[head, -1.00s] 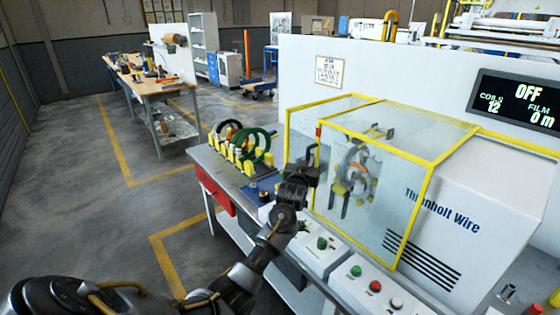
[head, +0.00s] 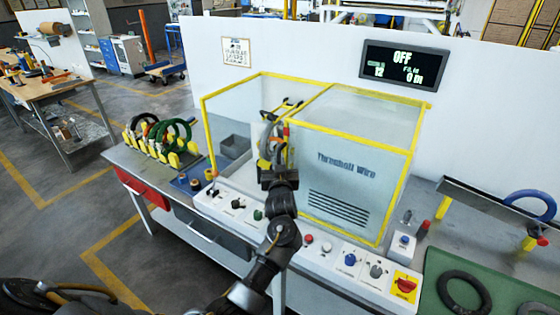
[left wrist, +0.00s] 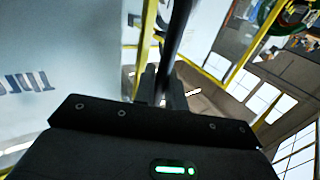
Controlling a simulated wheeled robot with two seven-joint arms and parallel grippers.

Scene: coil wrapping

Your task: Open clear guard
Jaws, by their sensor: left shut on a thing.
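The clear guard (head: 350,175) with yellow edges stands at the right, in front of the part of the white machine lettered Thornholt Wire. The left bay shows open at the front, with the ring-shaped wrapping head (head: 270,138) partly hidden behind my arm. My left gripper (head: 279,168) is at the guard's left edge, shut on its dark handle. In the left wrist view the fingers (left wrist: 163,88) close around the dark handle bar (left wrist: 181,30). The right gripper is not in view.
A control panel with buttons (head: 310,239) runs below the guard, under my arm. A rack of coils (head: 160,140) stands at the left. A green mat with a dark ring (head: 464,291) and a blue ring (head: 530,204) are at the right. A display (head: 402,65) reads OFF.

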